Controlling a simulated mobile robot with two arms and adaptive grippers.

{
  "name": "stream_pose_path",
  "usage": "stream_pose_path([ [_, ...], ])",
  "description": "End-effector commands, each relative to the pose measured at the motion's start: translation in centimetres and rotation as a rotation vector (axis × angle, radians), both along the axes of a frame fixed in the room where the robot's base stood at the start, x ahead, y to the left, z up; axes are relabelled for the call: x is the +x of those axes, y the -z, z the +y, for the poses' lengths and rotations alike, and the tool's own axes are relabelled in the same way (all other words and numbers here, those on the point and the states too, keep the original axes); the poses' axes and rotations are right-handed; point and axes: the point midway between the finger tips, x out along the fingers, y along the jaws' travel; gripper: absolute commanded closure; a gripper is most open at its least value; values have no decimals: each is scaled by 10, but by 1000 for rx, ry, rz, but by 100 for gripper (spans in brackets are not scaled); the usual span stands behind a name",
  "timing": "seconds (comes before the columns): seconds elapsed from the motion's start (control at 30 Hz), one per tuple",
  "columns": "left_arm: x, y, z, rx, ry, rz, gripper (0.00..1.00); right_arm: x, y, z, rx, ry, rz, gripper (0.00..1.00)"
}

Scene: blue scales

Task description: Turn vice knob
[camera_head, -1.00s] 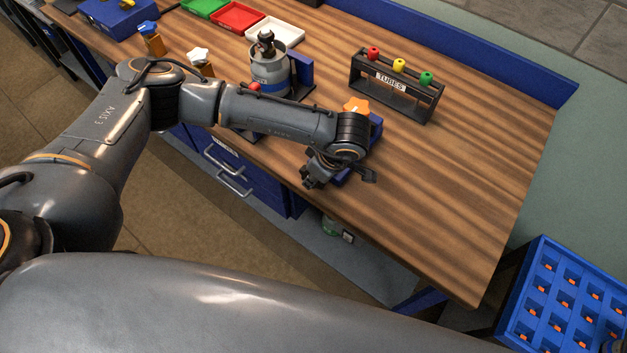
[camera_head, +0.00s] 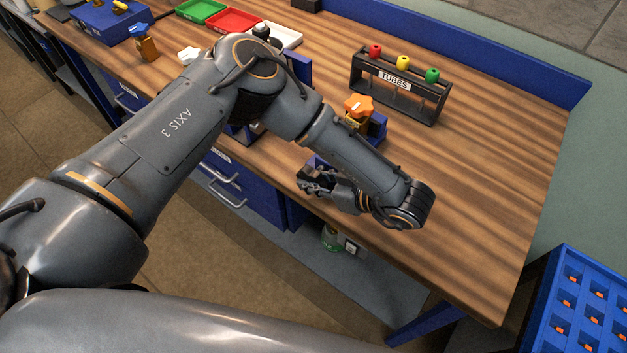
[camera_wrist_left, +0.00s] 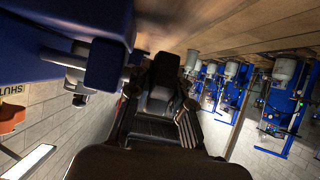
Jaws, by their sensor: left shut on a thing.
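The blue vice (camera_head: 377,127) stands at the front edge of the wooden bench, partly hidden behind my left arm. An orange star-topped piece (camera_head: 358,104) sits at it. In the left wrist view the vice's blue body (camera_wrist_left: 60,20) is close at upper left, with a metal screw and crossbar knob (camera_wrist_left: 66,59) below it. My left gripper (camera_head: 311,181) is at the front of the vice, by the bench edge. In the wrist view its fingers (camera_wrist_left: 160,80) are closed at the end of the crossbar; the exact contact is hidden. My right gripper is out of view.
A black tube rack (camera_head: 398,85) with red, yellow and green caps stands behind the vice. Green, red (camera_head: 236,17) and white trays lie at the back. A blue compartment crate (camera_head: 590,310) is at lower right. The bench's right part is clear.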

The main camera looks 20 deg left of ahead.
Motion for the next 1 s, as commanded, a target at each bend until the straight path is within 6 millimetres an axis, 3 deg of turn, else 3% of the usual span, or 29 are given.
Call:
stream_pose_path([
  [0.57,-1,1,0,29,1,-9,100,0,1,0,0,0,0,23],
  [0.6,-1,1,0,29,1,-9,73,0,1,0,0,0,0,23],
  [0.63,-1,1,0,29,1,-9,70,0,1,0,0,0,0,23],
  [1.0,-1,-1,-4,28,2,-10,70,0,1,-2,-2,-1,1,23],
])
